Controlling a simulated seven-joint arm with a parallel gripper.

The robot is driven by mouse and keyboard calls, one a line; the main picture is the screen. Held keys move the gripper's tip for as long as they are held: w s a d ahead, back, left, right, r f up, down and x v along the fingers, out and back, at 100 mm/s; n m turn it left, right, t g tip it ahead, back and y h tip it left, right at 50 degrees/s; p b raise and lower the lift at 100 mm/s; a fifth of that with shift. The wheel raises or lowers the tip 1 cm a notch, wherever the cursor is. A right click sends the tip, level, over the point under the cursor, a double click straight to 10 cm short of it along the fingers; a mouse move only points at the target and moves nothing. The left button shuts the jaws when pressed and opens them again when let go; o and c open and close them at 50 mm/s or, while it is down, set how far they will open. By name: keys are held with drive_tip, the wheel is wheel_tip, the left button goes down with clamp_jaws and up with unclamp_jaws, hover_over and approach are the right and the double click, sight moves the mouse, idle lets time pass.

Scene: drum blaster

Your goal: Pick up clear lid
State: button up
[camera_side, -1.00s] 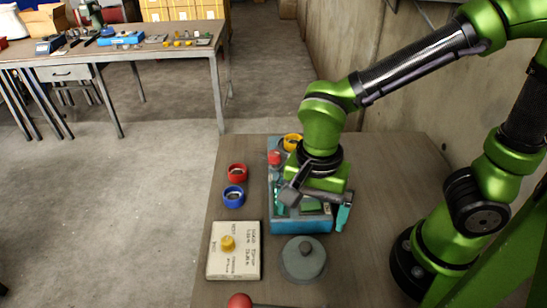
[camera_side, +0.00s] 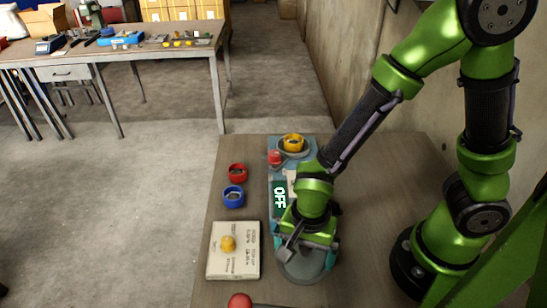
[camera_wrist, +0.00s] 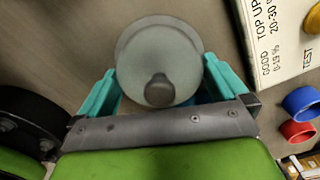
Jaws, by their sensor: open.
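The clear lid is a round, greyish see-through disc with a dark knob. In the side view its front part (camera_side: 302,274) shows below my gripper (camera_side: 306,248), which hides the knob. In the wrist view the lid (camera_wrist: 158,45) lies between the two teal fingers of my gripper (camera_wrist: 160,68), with the knob toward the palm. The fingers are apart, one on each side of the lid. I cannot tell whether they touch its edge or how far above the table they are.
Left of the lid is a white printed board (camera_side: 222,263) with a yellow knob (camera_side: 228,243). Blue (camera_side: 234,196) and red (camera_side: 237,172) rings lie behind it. A blue machine with an OFF sign (camera_side: 280,198) stands behind my gripper. A red ball (camera_side: 239,301) is at the front.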

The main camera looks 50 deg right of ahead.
drive_tip(key=c, duration=0.7)
drive_tip(key=shift+c, duration=0.2)
drive_tip(key=shift+r, duration=0.1)
